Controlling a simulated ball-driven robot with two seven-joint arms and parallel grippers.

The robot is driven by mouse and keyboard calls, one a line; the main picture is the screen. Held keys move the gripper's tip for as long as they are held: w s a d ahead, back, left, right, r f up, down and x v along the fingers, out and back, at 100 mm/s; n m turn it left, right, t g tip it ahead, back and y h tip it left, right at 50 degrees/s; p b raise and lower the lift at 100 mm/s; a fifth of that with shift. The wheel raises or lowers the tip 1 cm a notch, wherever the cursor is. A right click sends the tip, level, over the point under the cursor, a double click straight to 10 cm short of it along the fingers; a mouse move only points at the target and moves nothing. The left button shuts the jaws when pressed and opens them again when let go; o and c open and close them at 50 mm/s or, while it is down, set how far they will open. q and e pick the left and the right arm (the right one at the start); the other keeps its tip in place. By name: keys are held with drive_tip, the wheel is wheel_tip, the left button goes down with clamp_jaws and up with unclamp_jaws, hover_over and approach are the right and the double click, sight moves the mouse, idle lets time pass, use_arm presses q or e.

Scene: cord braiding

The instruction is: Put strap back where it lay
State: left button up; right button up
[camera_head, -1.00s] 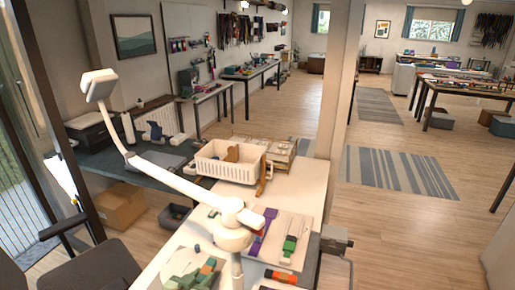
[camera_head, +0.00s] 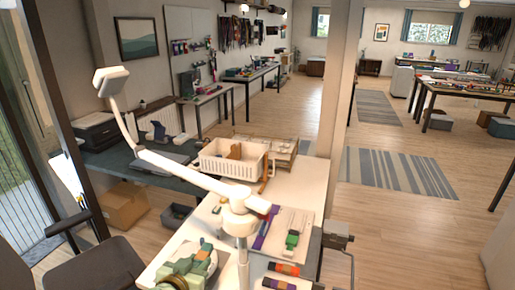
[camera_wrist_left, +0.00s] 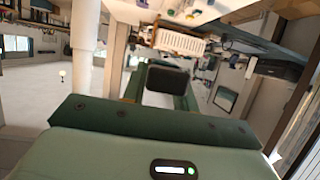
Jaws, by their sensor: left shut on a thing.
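My left gripper (camera_head: 203,252), green, is low in the head view, over the near left part of the white bench. On the bench, a purple strap (camera_head: 264,238) lies on a pale board, beside a green and black piece (camera_head: 292,239). My right gripper is not in view.
A white slotted basket (camera_head: 228,163) stands at the back of the bench (camera_head: 308,190). A white lamp arm (camera_head: 185,172) crosses over the bench. An orange and dark piece (camera_head: 284,268) and a purple piece (camera_head: 272,284) lie near the front. A vise (camera_head: 337,238) is at the right edge.

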use_arm(q)
drive_tip(key=s+a+r+n+y+b, duration=0.2)
drive_tip(key=s+a+r+b, duration=0.3)
drive_tip(key=s, duration=0.4)
wheel_tip(320, 180, up, 2)
drive_tip(key=shift+r+n+y+b, duration=0.2)
drive_tip(key=shift+n+y+b, duration=0.2)
drive_tip(key=shift+y+b, duration=0.3)
drive_tip(key=shift+s, duration=0.1)
drive_tip(key=shift+r, duration=0.1)
